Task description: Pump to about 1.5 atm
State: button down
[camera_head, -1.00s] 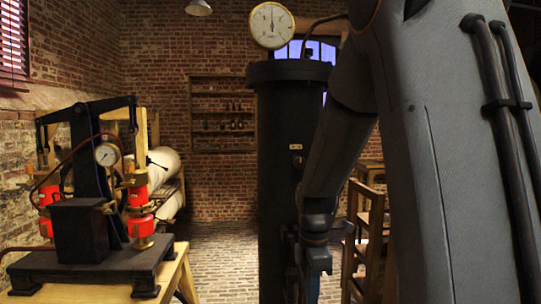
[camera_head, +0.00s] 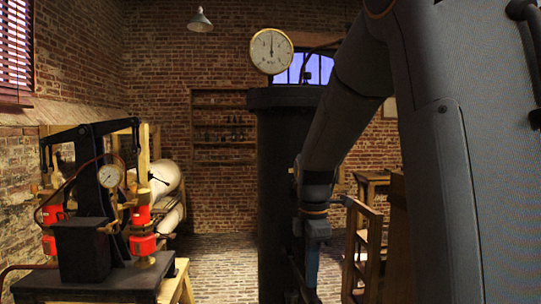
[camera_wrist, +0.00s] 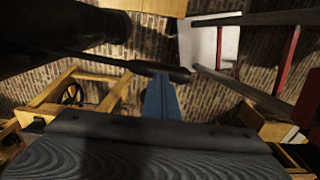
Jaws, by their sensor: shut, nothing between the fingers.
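A pump with a black rocker beam (camera_head: 92,132) and red cylinders (camera_head: 143,220) stands on a dark base (camera_head: 90,282) at the left in the head view. A small round gauge (camera_head: 110,176) is on it; its needle is too small to read. A large white dial gauge (camera_head: 271,51) tops a tall black column (camera_head: 285,150) in the middle; its needle points about straight up. My gripper hangs in front of the column, well to the right of the pump, its tips not clear in the head view. In the wrist view my gripper (camera_wrist: 160,97) is shut and empty.
A wooden stand (camera_head: 178,285) carries the pump. Pale rolls (camera_head: 168,178) lie behind it. Wooden furniture (camera_head: 362,245) stands right of my arm. Brick floor (camera_head: 222,262) is open between pump and column. The wrist view shows dark bars and wooden frames close around my gripper.

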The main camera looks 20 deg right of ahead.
jog(key=shift+r, duration=0.1)
dwell(0.3)
jog(key=shift+r, duration=1.95)
jog(key=s+a+f+m+t, duration=0.1)
jog(key=s+a+f+m, duration=0.3)
jog(key=a+f+m, duration=0.35)
jog(key=s+a+f+m+t, duration=0.2)
jog(key=s+a+f+m, duration=0.35)
jog(key=f+m, duration=0.2)
notch_tip(320, 180, down, 13)
jog(key=w+g+b, duration=0.1)
jog(key=w+b, duration=0.1)
jog(key=b, duration=0.9)
jog(key=shift+g+b, duration=0.3)
